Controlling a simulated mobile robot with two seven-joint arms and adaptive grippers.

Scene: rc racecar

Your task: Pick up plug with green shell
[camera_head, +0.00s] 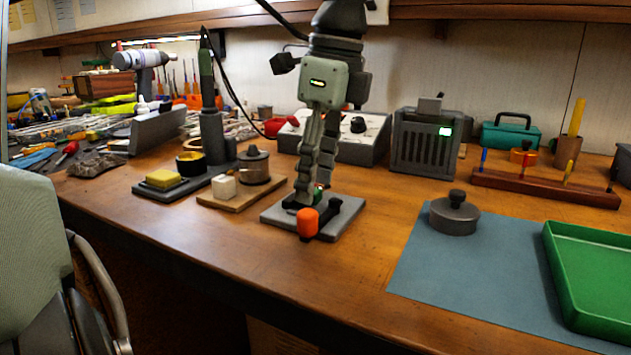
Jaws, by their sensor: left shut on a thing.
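My left gripper (314,193) reaches straight down from the top of the view, its fingers close together just over a grey base plate (279,221). It is shut on a small plug with a green shell (318,196). Only a little of the green shows; the rest is hidden by the fingers. Whether the plug touches the plate, I cannot tell. An orange-capped part (307,222) stands on the plate in front of the fingertips. My right gripper is not in view.
A wooden board with a white block (223,187) and a round tin stands left of the plate. A blue mat (432,268) with a lidded pot (454,215) and a green tray (598,329) lies right. A control box (357,148) stands behind. The front table area is clear.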

